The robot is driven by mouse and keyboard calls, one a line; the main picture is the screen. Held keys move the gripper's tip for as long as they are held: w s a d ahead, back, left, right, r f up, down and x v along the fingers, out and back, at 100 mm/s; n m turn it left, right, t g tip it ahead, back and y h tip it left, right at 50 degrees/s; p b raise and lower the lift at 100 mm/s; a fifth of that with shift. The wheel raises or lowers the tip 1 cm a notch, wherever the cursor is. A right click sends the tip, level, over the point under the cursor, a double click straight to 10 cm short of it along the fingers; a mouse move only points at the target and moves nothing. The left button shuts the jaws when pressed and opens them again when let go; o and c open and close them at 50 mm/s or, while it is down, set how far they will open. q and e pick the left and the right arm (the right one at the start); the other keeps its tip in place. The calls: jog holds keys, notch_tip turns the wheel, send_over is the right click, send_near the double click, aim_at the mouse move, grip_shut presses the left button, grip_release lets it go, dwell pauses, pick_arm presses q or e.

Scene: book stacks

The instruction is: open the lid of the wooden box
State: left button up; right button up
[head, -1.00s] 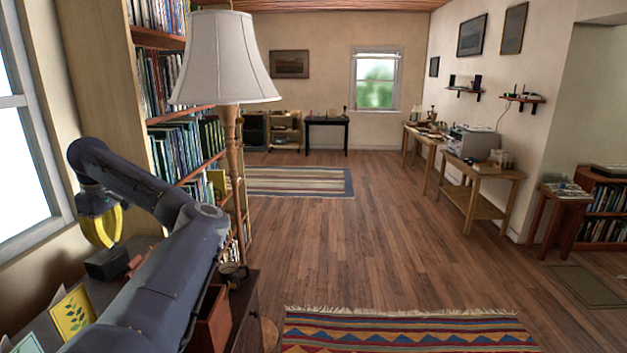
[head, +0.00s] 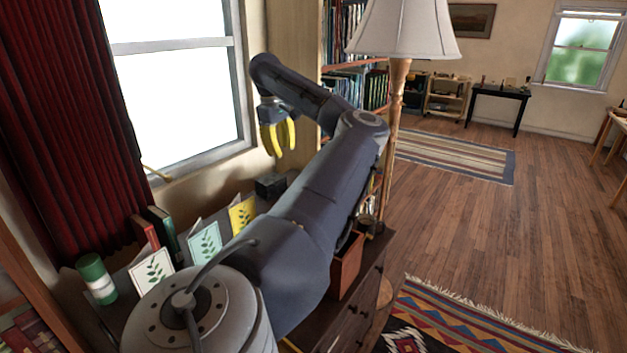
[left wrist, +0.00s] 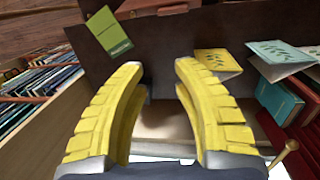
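A reddish-brown wooden box (head: 346,268) stands on the dark dresser in the head view, to the right of my left arm. My arm covers part of it, and I cannot tell how its lid stands. My left gripper (head: 278,150) has yellow fingers and hangs above the far end of the dresser near the window, well apart from the box. In the left wrist view the left gripper (left wrist: 158,72) is open, with an empty gap between its fingers. A brown piece at the top edge of that view may be the box, but I cannot tell. My right gripper is not in view.
A small black block (head: 270,186) sits below the left gripper. Cards, including a yellow card (head: 242,213), books and a green canister (head: 97,279) line the dresser's window side. A lamp (head: 403,30) stands beyond the box. The floor to the right is open.

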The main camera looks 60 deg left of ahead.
pick_arm(q)
notch_tip(320, 180, up, 5)
jog(key=d+m+h, duration=0.2)
jog(key=m+h, duration=0.1)
jog(key=m, duration=1.4)
jog(key=x, duration=1.7)
jog(key=shift+s+a+f, duration=0.1)
jog(key=shift+s+a, duration=0.1)
jog(key=shift+s, duration=0.1)
grip_shut()
